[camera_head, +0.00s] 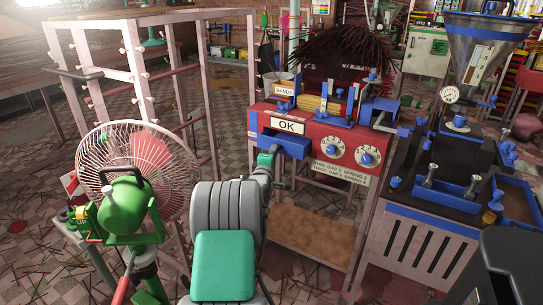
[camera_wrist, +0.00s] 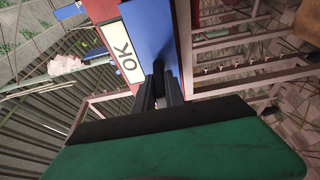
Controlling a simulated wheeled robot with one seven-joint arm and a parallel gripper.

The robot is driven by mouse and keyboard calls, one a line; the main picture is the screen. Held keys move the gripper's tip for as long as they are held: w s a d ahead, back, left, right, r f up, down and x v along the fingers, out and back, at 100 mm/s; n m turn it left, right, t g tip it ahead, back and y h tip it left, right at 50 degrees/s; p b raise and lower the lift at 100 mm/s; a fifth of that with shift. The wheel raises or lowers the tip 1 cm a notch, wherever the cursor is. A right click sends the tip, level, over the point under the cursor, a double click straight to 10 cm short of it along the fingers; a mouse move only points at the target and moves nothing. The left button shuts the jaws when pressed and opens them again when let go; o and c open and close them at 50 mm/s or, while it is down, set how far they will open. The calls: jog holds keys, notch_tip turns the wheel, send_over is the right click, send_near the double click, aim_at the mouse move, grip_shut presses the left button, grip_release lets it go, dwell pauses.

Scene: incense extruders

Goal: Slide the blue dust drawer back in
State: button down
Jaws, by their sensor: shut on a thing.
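The blue dust drawer (camera_head: 294,148) sticks out of the front of the red machine (camera_head: 333,142), below the white OK plate (camera_head: 288,125). My gripper (camera_head: 268,158) is at the drawer's front left part, with its fingers shut on it. In the wrist view the dark fingers (camera_wrist: 160,88) meet the edge of the blue drawer (camera_wrist: 150,28), beside the OK plate (camera_wrist: 124,52). The exact grip on the drawer is partly hidden by the fingers and the wrist.
Two white dials (camera_head: 367,155) are on the machine's front, right of the drawer. A pink frame rack (camera_head: 140,60) and a green fan (camera_head: 125,190) stand at left. A dark bench with blue trays (camera_head: 440,190) and a hopper (camera_head: 480,45) stands at right.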

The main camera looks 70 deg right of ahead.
aim_at(279, 150)
jog(key=shift+d, duration=0.15)
jog(key=shift+s+d+b, duration=0.25)
jog(key=shift+d+b, duration=0.15)
jog(key=shift+d, duration=0.85)
jog(key=shift+s+d+b, duration=0.2)
jog(key=shift+d+b, duration=0.2)
jog(key=shift+d, duration=0.85)
jog(key=c, duration=1.5)
grip_release()
jog(key=shift+r, duration=0.1)
jog(key=o, duration=0.3)
jog(key=shift+f, duration=0.2)
jog(key=o, duration=1.2)
jog(key=shift+r, duration=0.1)
jog(key=w+a, duration=0.1)
jog(key=a, duration=1)
jog(key=shift+w, duration=0.35)
